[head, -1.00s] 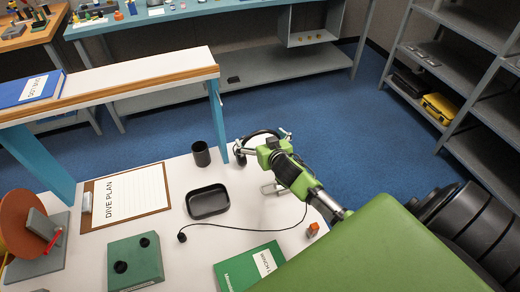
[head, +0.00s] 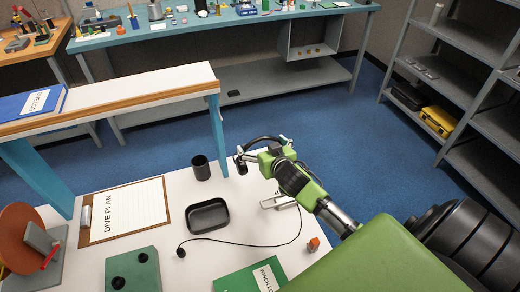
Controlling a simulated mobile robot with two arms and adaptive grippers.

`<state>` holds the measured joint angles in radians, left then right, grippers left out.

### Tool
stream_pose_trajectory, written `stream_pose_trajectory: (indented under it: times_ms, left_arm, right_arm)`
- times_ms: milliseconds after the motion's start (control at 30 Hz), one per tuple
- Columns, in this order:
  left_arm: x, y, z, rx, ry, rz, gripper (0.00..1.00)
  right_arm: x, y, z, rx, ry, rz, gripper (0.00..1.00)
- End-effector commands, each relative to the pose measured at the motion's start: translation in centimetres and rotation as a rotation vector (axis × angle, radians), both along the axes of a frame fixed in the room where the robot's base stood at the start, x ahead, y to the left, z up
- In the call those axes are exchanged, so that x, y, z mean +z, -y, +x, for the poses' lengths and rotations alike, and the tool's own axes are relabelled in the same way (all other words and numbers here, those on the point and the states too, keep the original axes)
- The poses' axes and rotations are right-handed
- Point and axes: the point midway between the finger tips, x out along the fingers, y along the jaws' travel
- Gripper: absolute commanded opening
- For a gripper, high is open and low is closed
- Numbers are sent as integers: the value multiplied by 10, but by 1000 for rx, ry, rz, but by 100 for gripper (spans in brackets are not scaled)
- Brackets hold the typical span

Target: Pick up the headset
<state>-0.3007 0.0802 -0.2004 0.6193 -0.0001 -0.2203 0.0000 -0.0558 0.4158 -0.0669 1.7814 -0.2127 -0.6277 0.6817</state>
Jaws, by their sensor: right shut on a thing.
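The headset (head: 241,164) is black, with a curved band and a round ear cup, at the far right corner of the white console top in the head view. My right gripper (head: 266,150) is shut on the headset at its band. The gripper and my arm hide part of it. A thin black cable (head: 262,243) runs from near the headset across the console top to a small round black plug (head: 181,252). A grey metal stand (head: 276,202) is below my right gripper. My left gripper is not in view.
A black tray (head: 208,229), a dark cup (head: 201,168), a DIVE PLAN clipboard (head: 128,210) and a green control box (head: 134,270) are left of the headset. A green book (head: 246,277) and a small orange item (head: 313,244) are nearer. A blue post (head: 219,138) stands close left.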

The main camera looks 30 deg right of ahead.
Motion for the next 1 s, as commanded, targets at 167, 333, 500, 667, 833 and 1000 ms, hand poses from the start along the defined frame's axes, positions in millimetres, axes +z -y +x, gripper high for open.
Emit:
stream_pose_trajectory:
  times_ms: [167, 333, 500, 667, 833, 1000]
  left_arm:
    - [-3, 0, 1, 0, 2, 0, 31]
    - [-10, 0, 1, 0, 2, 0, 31]
    - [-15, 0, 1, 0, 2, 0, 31]
    - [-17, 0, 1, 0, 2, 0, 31]
    - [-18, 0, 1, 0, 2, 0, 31]
    - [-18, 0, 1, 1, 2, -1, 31]
  right_arm:
    - [38, -8, -29, 2, 6, 1, 53]
    - [54, -18, -64, 2, 4, 2, 53]
    - [68, -25, -93, 1, 4, 1, 52]
    - [77, -29, -110, 1, 3, 1, 52]
    - [82, -31, -119, 0, 4, -1, 52]
    - [83, -31, -120, 0, 3, -1, 52]
